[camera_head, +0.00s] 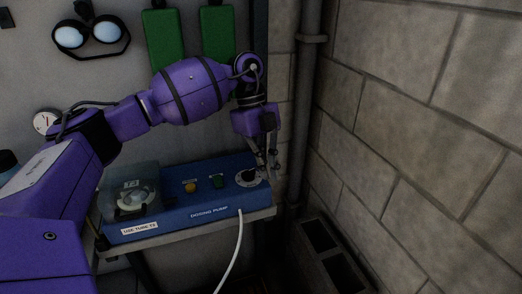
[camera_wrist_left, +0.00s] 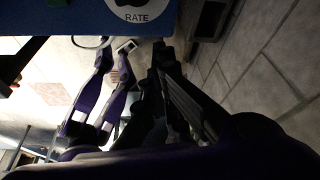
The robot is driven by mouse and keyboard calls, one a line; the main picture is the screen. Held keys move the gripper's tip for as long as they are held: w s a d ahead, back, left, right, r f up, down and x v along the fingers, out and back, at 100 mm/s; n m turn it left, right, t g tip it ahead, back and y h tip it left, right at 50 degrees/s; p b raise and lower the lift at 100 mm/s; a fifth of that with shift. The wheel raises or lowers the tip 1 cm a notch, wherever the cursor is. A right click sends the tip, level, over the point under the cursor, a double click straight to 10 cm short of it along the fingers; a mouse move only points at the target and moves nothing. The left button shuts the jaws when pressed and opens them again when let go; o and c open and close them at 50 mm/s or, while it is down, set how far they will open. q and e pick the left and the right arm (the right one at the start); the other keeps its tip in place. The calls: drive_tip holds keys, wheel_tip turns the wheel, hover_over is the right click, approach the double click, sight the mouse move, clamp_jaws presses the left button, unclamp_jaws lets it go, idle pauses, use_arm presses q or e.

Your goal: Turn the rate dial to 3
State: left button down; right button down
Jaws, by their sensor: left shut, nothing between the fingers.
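The blue dosing pump (camera_head: 175,210) sits on a shelf against the wall. Its rate dial (camera_head: 248,177), dark with a pale scale ring, is at the right end of the panel. The dial's pointer and numbers are too small to read. My left gripper (camera_head: 272,173) points down, shut and empty, just right of the dial. Whether it touches the dial I cannot tell. In the left wrist view the dial (camera_wrist_left: 137,7) is cut off by the top edge, with "RATE" printed beneath it, and the dark fingers (camera_wrist_left: 158,55) show below and right of it. My right gripper is not in view.
A yellow button (camera_head: 190,187) and a green one (camera_head: 217,181) sit left of the dial. A clear-covered pump head (camera_head: 133,195) is at the left end. A white tube (camera_head: 233,250) hangs in front. A vertical pipe (camera_head: 307,110) and block wall (camera_head: 430,130) stand close on the right.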

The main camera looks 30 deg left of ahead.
sight(248, 174)
use_arm(q)
drive_tip(key=a+f, duration=0.1)
drive_tip(key=w+f, duration=0.1)
drive_tip(key=shift+a+f, duration=0.35)
drive_tip(key=shift+a, duration=0.05)
drive_tip(key=shift+w+a, duration=0.15)
drive_tip(key=shift+a, duration=0.35)
